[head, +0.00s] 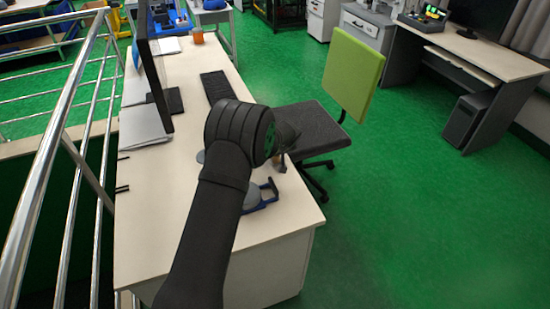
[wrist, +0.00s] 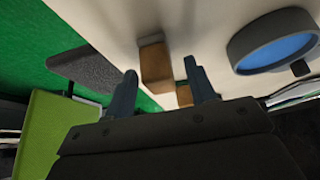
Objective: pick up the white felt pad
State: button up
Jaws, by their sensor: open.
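I cannot make out a white felt pad in either view; my arm hides part of the desk (head: 293,207) in the head view. My gripper (wrist: 159,66) shows in the wrist view with its two dark fingers apart and nothing held. A brown block (wrist: 155,63) appears between the fingertips in the picture, on the pale desk top. A second, smaller brown block (wrist: 184,95) shows beside the right finger. I cannot tell how far the fingers are from either block.
A grey round dish with a blue inside (wrist: 275,43) lies right of the fingers in the wrist view. A blue-framed item (head: 267,194) sits near the desk's front. A keyboard (head: 217,87) and monitor (head: 155,70) stand farther back. A green-backed chair (head: 352,75) is at the right.

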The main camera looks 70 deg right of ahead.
jog(key=c, duration=1.1)
jog(key=shift+o, duration=0.2)
jog(key=shift+r, duration=0.5)
notch_tip(320, 180, up, 3)
jog(key=shift+f, duration=0.1)
jog(key=s+a+r, duration=0.3)
jog(key=s+r, duration=0.4)
jog(key=s, duration=0.4)
jog(key=shift+a, duration=0.25)
